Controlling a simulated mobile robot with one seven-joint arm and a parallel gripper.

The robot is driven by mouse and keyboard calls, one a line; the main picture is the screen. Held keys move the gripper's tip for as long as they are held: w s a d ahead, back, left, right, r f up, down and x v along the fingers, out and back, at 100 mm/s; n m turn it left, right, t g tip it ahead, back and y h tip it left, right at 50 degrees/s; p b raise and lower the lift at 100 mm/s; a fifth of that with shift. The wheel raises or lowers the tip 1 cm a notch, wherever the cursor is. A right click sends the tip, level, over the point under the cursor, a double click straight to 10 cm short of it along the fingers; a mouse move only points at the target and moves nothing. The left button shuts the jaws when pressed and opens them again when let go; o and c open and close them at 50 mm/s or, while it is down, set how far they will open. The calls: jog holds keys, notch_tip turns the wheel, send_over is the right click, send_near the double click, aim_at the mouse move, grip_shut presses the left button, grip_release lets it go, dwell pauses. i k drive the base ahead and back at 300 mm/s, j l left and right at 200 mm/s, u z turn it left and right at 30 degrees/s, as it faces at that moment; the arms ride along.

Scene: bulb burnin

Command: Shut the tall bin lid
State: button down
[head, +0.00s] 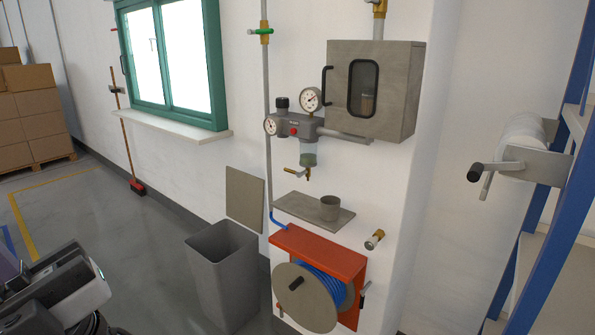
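The tall grey bin (222,275) stands on the floor against the wall, left of the red hose reel. Its top is open and I see its dark inner wall. The flat grey lid (245,198) stands upright above the bin's rear edge, close to the wall, so the bin is open. Part of my arm (58,290) shows at the lower left, grey and black, well left of the bin and apart from it. I cannot make out fingertips there, nor whether my gripper is open or shut.
A red hose reel (318,262) with blue hose stands close at the bin's right. A broom (125,140) leans on the wall. Cartons (30,110) stand far left. The floor left of the bin is clear.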

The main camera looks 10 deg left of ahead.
aim_at(244, 192)
jog(key=i+j+z, duration=0.35)
jog(key=j, duration=0.2)
jog(key=i+j+z, duration=0.15)
jog(key=j, duration=0.15)
jog(key=i+j, duration=0.1)
jog(key=j, duration=0.25)
jog(key=i+j+z, duration=0.15)
jog(key=j, duration=0.5)
jog(key=i+j, duration=0.15)
jog(key=j, duration=0.25)
jog(key=i+j, duration=0.15)
jog(key=j, duration=0.25)
jog(key=i+j, duration=0.1)
jog(key=j, duration=0.3)
jog(key=i+j+z, duration=0.1)
jog(key=j, duration=0.3)
jog(key=i+j, duration=0.2)
jog(key=j, duration=0.2)
jog(key=i+j, duration=0.1)
jog(key=j, duration=0.3)
